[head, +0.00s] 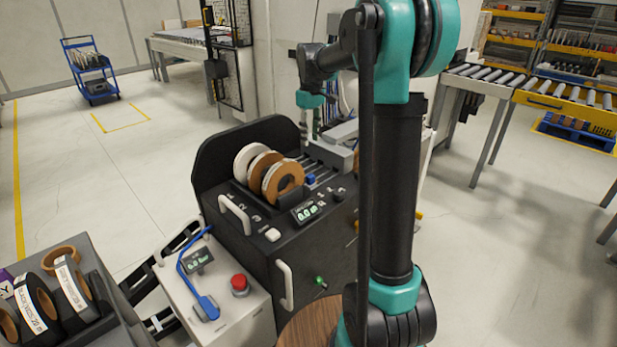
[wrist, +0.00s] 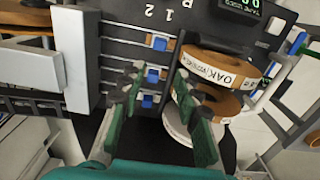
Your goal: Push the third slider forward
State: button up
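Three blue sliders show in the wrist view, on parallel slots of the black machine top: an upper one (wrist: 159,43), a middle one (wrist: 152,76) and a lower one (wrist: 147,101). I cannot tell from the markings which is the third. My gripper (wrist: 159,74) is open and empty, its two green-and-grey fingers on either side of the middle and lower sliders. Contact with them cannot be judged. In the head view my gripper (head: 312,128) is over the rear of the machine, behind the tape rolls. One blue slider (head: 311,180) shows there.
Tape rolls (head: 283,179) stand on the machine; a roll labelled OAK (wrist: 215,68) is close to the right finger. A grey block (head: 330,154) lies behind the slots. A control box with a red button (head: 240,284) stands in front.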

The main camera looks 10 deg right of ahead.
aim_at(310, 176)
notch_tip(310, 176, down, 16)
jog(key=shift+f, duration=0.1)
dwell(0.4)
jog(key=shift+c, duration=0.6)
grip_shut()
